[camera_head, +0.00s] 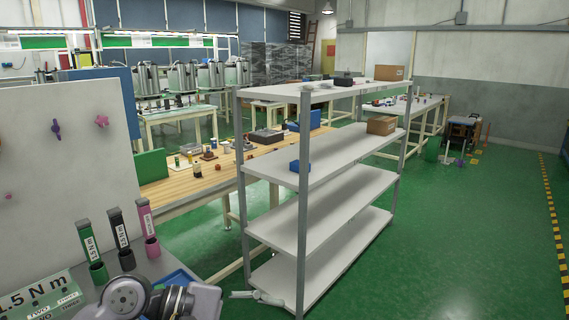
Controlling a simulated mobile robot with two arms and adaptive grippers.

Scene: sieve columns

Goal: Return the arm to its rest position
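Grey jointed links of my own arm (150,298) show at the bottom left, folded low in front of the workbench with the torque tools. I cannot make out gripper fingers on these links. A small pale grey jointed piece (257,297) shows at the bottom, beside the front post of the shelf rack; I cannot tell what it is. No gripper is clearly in view.
Torque tools (121,237) stand upright at the lower left. A wooden bench (225,165) is behind. The green floor (470,240) on the right is clear.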

